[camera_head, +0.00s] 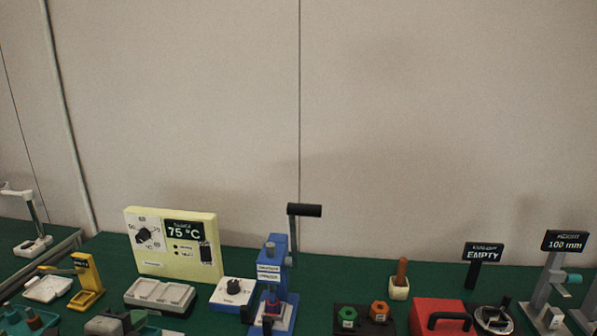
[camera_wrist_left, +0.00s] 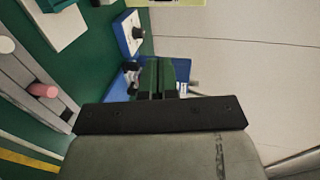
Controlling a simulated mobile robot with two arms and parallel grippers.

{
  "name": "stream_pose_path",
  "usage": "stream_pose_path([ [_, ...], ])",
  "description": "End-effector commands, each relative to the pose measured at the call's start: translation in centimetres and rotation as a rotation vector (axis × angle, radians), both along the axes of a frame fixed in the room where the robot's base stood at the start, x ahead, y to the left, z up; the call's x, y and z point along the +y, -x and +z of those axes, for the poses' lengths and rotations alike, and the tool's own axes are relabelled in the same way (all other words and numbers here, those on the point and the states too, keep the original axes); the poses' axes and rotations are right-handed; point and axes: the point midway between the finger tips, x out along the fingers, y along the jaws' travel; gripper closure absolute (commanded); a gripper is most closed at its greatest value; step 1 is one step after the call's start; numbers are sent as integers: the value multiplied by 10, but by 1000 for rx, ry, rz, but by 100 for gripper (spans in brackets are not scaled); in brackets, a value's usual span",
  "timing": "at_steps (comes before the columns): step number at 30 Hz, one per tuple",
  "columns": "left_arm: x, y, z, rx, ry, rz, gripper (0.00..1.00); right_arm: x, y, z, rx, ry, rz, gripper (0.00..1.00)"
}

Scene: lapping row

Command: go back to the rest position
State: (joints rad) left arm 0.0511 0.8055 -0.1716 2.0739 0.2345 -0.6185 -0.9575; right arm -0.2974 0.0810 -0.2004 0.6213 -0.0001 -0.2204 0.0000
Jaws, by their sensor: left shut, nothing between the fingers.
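My left gripper (camera_wrist_left: 160,76) shows in the left wrist view, with two dark green fingers close together beyond a black plate. It is shut and empty. In that view a blue body (camera_wrist_left: 203,76) lies behind the fingertips; whether they touch cannot be told. In the head view I cannot clearly pick out the left gripper near the bottom edge. The blue lever press (camera_head: 272,280) stands there at the lower middle, its black handle raised. My right gripper is in neither view.
A cream temperature panel (camera_head: 172,262) reading 75 °C and a white dial box (camera_head: 232,291) stand left of the press. A yellow stand (camera_head: 87,281) is further left. A red case (camera_head: 437,314) and "EMPTY" sign (camera_head: 483,253) stand right. The wall above is clear.

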Motion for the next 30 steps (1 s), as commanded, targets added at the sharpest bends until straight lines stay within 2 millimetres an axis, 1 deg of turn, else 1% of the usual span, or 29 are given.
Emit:
stream_pose_path([
  [1, -6, 6, -10, 32, 33, 11, 100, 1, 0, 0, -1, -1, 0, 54],
  [8, -23, 31, -45, 164, 181, 86, 100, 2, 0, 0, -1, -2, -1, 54],
  [11, -33, 49, -65, 243, 266, 139, 100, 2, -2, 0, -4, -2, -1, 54],
  [14, -44, 71, -85, 336, 367, 211, 100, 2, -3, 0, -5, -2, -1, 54],
  [17, -56, 98, -106, 439, 479, 304, 100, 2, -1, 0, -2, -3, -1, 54],
  [20, -67, 129, -125, 548, 595, 419, 100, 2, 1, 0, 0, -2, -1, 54],
  [21, -72, 143, -132, 591, 641, 469, 100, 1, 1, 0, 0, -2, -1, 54],
  [23, -78, 163, -140, 652, 708, 550, 100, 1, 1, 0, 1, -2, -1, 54],
  [24, -81, 176, -145, 692, 751, 606, 100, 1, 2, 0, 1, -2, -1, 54],
  [30, -96, 240, -161, 857, 928, 891, 100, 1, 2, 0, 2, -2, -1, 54],
])
